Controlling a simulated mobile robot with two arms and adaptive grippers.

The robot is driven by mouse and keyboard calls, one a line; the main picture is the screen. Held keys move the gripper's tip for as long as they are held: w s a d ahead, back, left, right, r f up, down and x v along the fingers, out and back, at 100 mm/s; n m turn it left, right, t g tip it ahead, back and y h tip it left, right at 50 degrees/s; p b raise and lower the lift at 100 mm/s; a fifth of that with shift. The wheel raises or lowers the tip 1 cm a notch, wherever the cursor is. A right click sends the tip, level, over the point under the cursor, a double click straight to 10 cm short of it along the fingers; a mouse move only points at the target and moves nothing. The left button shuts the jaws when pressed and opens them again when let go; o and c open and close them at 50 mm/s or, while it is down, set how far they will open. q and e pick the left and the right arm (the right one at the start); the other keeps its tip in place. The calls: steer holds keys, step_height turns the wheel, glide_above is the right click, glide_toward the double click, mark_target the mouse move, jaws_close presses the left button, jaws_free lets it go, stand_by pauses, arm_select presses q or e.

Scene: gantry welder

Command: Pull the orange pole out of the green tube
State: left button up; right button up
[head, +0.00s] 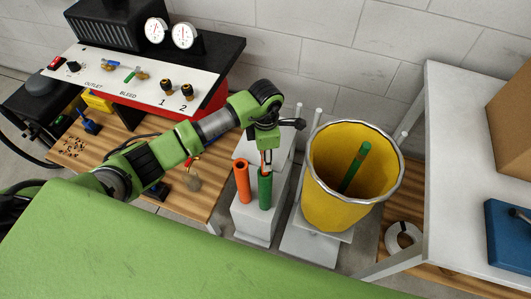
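The green tube (265,191) stands upright on a pale grey block, next to a similar orange tube (242,182) on its left. My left gripper (266,161) points down over the mouth of the green tube. A small bit of orange, apparently the top of the orange pole (268,156), shows between its fingers. The rest of the pole is hidden by the tube and gripper. Whether the fingers are closed on it is too small to tell. My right gripper is not in view.
A yellow bucket (330,205) with a green pole (355,167) leaning inside stands right of the tubes. A gauge panel (140,78) is at back left, above a wooden bench. A white table (455,180) with a cardboard box and blue case is at right.

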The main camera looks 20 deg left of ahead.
arm_select(q)
steer(key=shift+c, duration=0.3)
jaws_close()
steer(key=shift+r, duration=0.1)
steer(key=shift+r, duration=0.1)
